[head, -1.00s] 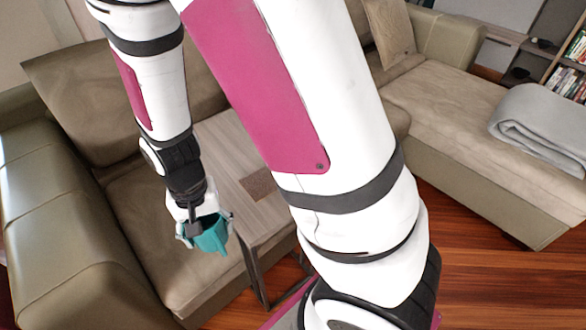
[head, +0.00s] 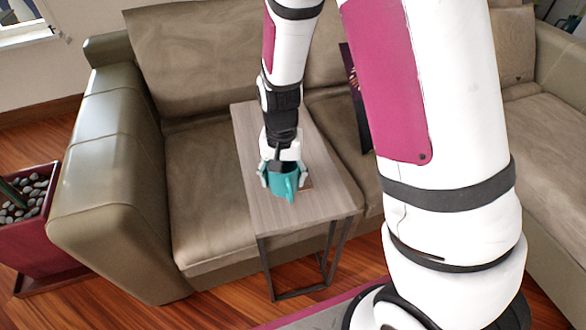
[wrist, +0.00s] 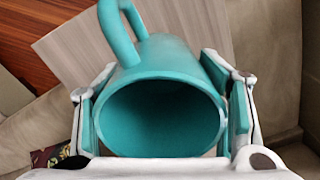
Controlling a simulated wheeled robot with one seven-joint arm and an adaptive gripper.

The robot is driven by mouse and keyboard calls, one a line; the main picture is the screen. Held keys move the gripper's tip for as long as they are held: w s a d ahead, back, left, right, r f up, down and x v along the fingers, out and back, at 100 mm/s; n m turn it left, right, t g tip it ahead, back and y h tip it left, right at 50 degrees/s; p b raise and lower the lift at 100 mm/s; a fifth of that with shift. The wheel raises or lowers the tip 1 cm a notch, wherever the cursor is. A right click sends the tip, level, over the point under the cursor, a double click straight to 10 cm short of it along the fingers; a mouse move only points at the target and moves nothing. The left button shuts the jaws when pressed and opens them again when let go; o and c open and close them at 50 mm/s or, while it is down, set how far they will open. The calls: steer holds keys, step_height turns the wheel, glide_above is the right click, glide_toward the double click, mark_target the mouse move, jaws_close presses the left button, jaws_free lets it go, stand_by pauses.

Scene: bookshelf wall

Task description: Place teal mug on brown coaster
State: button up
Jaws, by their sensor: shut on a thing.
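The teal mug (head: 284,183) is held in my gripper (head: 277,176), which is shut on its sides. In the wrist view the mug (wrist: 160,115) shows its open mouth toward the camera, with its handle at the top left, between the fingers of my gripper (wrist: 165,110). In the head view the mug appears over the small wooden side table (head: 265,213). The brown coaster (head: 307,185) is mostly hidden behind the mug; only a thin edge shows at the mug's right. I cannot tell whether the mug touches it.
A tan sofa (head: 200,185) stands behind and around the table. A dark red planter with pebbles (head: 35,240) is at the far left. Bare tabletop shows behind and in front of the mug. My arm hides much of the right side.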

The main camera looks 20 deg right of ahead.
steer(key=w+d, duration=0.2)
steer(key=w, duration=0.1)
steer(key=w+d, duration=0.2)
steer(key=shift+w+f+b, duration=0.15)
steer(key=shift+f+b, duration=0.6)
steer(key=shift+f, duration=1.3)
steer(key=shift+f, duration=0.15)
steer(key=o, duration=1.4)
steer(key=shift+o, duration=0.2)
step_height(320, 180, up, 12)
steer(key=p, duration=0.2)
steer(key=shift+r, duration=0.25)
